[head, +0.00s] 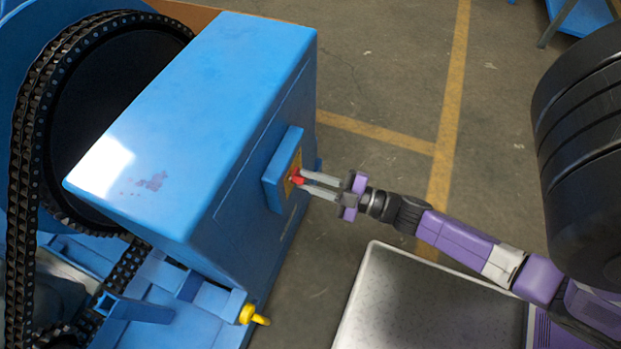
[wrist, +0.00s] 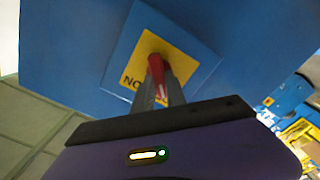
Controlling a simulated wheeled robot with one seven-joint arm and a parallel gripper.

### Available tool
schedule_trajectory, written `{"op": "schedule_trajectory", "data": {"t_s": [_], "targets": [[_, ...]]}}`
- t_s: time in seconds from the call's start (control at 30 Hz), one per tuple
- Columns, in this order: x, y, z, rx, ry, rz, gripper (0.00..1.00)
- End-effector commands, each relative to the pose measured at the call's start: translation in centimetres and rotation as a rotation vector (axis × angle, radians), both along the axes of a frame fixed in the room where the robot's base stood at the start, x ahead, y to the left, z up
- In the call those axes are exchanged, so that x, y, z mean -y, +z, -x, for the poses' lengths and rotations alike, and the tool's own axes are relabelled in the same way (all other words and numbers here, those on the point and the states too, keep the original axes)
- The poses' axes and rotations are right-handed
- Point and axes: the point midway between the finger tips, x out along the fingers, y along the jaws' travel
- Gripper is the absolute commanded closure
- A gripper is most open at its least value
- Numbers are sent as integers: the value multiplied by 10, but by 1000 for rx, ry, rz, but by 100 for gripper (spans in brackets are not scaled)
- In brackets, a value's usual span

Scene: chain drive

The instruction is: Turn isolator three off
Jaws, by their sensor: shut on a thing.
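A red isolator handle (head: 296,176) sits on a yellow plate (head: 292,170) on the side of a blue cabinet (head: 240,90). In the wrist view the red handle (wrist: 155,65) stands in front of the yellow label plate (wrist: 178,62), where the letters "NO" show and the rest is covered. My gripper (head: 303,179) reaches in from the right and is shut on the red handle. In the wrist view its fingers (wrist: 157,85) close around the handle's lower part. The number of this isolator is not readable.
A large black chain wheel (head: 125,85) with its chain (head: 25,130) is left of the cabinet. A yellow knob (head: 248,314) sticks out low at the front. The floor right of the cabinet (head: 380,80) is clear, with yellow lines.

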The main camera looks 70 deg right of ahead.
Motion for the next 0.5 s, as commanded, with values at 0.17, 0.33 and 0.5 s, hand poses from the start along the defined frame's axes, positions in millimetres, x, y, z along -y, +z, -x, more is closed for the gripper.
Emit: {"op": "schedule_trajectory", "data": {"t_s": [0.17, 0.33, 0.5], "targets": [[-1, 0, 1, 0, 1, 30, 100], [-1, -1, 1, 0, 1, 38, 100], [-1, -1, 1, 0, 1, 38, 100]]}}
